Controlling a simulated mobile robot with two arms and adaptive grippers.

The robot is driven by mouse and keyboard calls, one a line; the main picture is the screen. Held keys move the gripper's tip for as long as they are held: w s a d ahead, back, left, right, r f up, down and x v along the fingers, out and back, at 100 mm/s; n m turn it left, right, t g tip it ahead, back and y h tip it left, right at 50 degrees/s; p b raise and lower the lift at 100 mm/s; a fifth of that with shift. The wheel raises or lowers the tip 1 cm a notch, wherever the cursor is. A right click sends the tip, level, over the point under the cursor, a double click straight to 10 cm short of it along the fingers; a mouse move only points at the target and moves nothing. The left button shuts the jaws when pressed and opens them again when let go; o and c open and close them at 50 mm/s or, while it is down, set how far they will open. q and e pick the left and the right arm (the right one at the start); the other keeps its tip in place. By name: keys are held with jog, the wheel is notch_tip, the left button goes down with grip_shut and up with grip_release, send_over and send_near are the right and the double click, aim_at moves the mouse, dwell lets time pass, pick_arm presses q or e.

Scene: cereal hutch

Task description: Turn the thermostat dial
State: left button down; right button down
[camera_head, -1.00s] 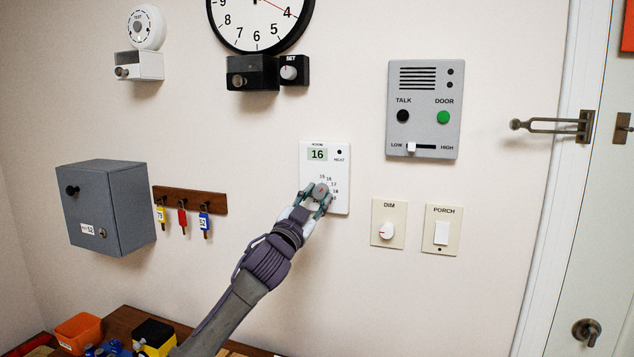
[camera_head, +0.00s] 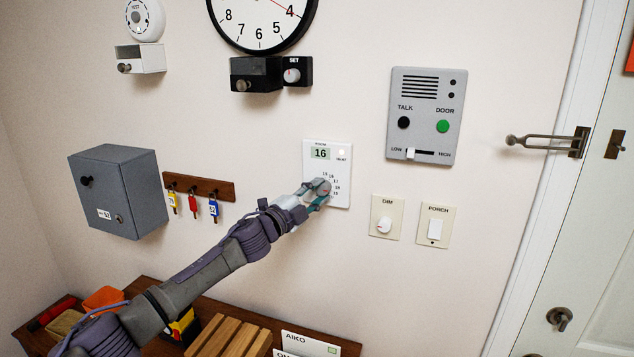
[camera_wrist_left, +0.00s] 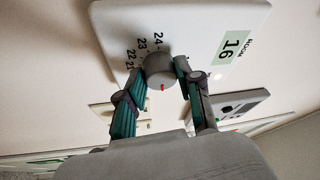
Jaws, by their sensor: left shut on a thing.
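The thermostat (camera_head: 341,187) is a white wall panel with a green display reading 16, a number scale and a small light near the top right that looks lit. Its grey round dial (camera_head: 323,187) sits low on the panel. My left gripper (camera_head: 316,195) is shut on the dial from the lower left. In the left wrist view the dial (camera_wrist_left: 158,70) with a red mark sits between the two fingertips, and the panel (camera_wrist_left: 190,32) fills the top. My right gripper is not in view.
An intercom panel (camera_head: 421,115), a dimmer (camera_head: 387,216) and a porch switch (camera_head: 435,225) are on the wall to the right. A key rack (camera_head: 198,187) and grey box (camera_head: 119,191) are at left. A bench with a slatted wooden piece (camera_head: 230,338) lies below.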

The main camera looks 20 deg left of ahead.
pick_arm(q)
jog(key=shift+m+p, duration=0.35)
jog(key=shift+m, duration=0.05)
jog(key=c, duration=0.8)
grip_release()
jog(key=shift+o, duration=0.2)
jog(key=v, duration=1.2)
jog(key=shift+r, duration=0.1)
